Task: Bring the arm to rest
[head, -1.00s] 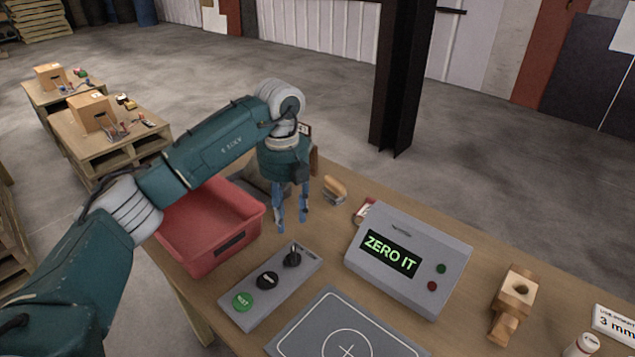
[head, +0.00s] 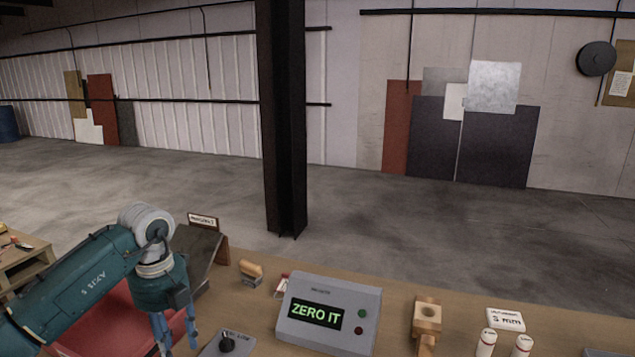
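My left arm comes in from the left in the head view. Its gripper (head: 177,335) points down at the lower left, with blue fingers spread apart and nothing seen between them. It hangs above the table beside the red bin (head: 95,325) and left of the grey control panel (head: 215,346), whose black knob (head: 227,342) shows at the bottom edge. The grey detector box (head: 328,290) stands right of it, its screen reading "ZERO IT". My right gripper is out of view.
On the wooden table (head: 400,300) are a wooden-handled stamp (head: 251,272), a wooden block holder (head: 426,317), a "3 mm" sign (head: 506,319) and two white cylinders (head: 487,342). A dark sloped chute (head: 196,254) stands behind the gripper. A black column (head: 284,120) rises beyond the table.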

